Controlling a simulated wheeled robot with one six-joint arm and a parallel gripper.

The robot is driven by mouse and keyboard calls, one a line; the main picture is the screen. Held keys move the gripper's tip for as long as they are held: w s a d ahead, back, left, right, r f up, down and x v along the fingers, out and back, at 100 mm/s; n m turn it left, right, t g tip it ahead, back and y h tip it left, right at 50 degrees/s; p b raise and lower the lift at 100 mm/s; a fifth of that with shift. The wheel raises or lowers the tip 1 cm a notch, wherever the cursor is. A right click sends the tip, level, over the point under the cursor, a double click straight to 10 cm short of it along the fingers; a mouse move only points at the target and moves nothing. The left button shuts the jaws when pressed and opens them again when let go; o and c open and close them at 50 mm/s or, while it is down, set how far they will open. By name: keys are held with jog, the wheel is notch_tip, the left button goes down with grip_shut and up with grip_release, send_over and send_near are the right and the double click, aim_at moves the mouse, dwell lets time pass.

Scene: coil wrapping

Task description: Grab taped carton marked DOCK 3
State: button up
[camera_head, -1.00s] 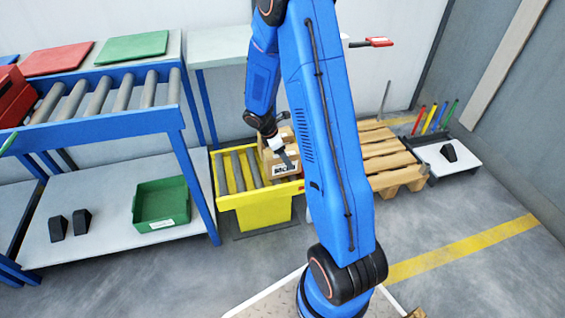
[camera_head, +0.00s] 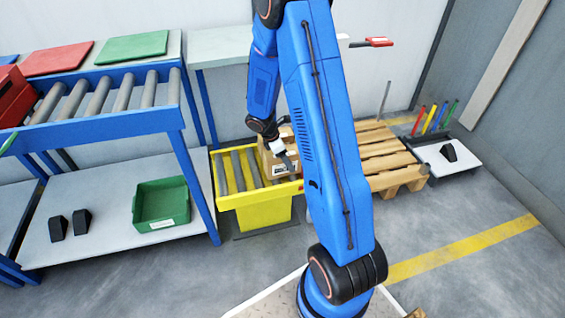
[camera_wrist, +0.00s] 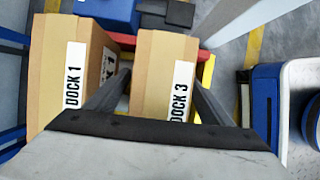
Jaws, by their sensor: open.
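The carton marked DOCK 3 (camera_wrist: 160,62) is tan with a white label and shows in the middle of the wrist view. My gripper (camera_wrist: 160,84) is open, with one finger on each side of this carton; whether they touch it I cannot tell. A second tan carton marked DOCK 1 (camera_wrist: 52,70) stands close beside it on the left. In the head view my gripper (camera_head: 287,160) is over a tan carton (camera_head: 275,172) on the yellow roller stand. It partly covers the carton's label, so the marking is unreadable there.
The yellow roller stand (camera_head: 240,202) has bare rollers left of the cartons. A wooden pallet (camera_head: 388,160) lies to its right. A blue roller conveyor (camera_head: 105,128) and a green bin (camera_head: 162,204) are at left. My arm hides part of the middle.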

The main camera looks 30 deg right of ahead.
jog(key=c, duration=1.6)
